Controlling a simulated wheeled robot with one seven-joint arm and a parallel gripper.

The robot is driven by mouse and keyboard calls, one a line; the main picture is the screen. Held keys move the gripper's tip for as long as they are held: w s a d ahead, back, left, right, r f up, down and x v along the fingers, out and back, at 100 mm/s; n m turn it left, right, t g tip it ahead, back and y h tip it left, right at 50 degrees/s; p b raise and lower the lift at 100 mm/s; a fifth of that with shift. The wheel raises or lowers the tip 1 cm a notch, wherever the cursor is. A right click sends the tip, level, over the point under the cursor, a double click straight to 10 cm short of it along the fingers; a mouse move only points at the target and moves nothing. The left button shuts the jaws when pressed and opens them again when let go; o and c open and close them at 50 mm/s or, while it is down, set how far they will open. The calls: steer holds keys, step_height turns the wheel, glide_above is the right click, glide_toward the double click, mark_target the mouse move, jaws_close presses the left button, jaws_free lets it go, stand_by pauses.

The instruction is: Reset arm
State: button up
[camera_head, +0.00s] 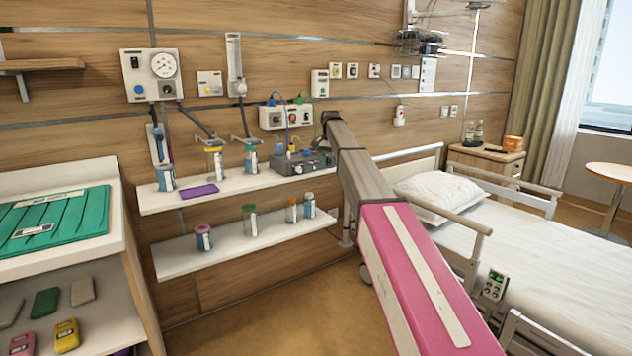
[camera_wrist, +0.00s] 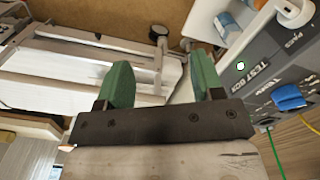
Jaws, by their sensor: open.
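My arm (camera_head: 400,260), pink and grey, reaches across the head view toward the wall. Its dark end is beside the grey box on the upper shelf, and its fingertips cannot be made out there. In the wrist view my gripper (camera_wrist: 162,85) shows two green fingers spread apart with nothing between them. A grey box marked TEST BOX (camera_wrist: 270,75), with a blue knob (camera_wrist: 288,97), is close to the right of the fingers. The same grey box (camera_head: 290,165) sits on the upper shelf in the head view, partly behind my arm.
The upper shelf (camera_head: 225,192) holds several containers and a purple item (camera_head: 199,191). The lower shelf (camera_head: 270,238) holds several small containers. A bed (camera_head: 550,255) with rails stands right of my arm. A cabinet at left carries a green tray (camera_head: 60,225). Hoses and a cable hang nearby.

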steer(key=s+d+f+n, duration=0.1)
steer(key=s+d+f, duration=0.3)
steer(key=s+f, duration=0.65)
steer(key=s+d+f+n, duration=0.1)
steer(key=s+d+f, duration=0.2)
steer(key=s+f, duration=0.8)
steer(key=s+d+f+n, duration=0.2)
steer(key=s+f, duration=0.5)
steer(key=s, duration=0.6)
steer(key=s+d+f+n, duration=0.1)
steer(key=s+d+f, duration=0.3)
steer(key=s+f, duration=0.4)
steer(key=s, duration=0.6)
steer(key=shift+n, duration=0.4)
steer(key=shift+d, duration=0.1)
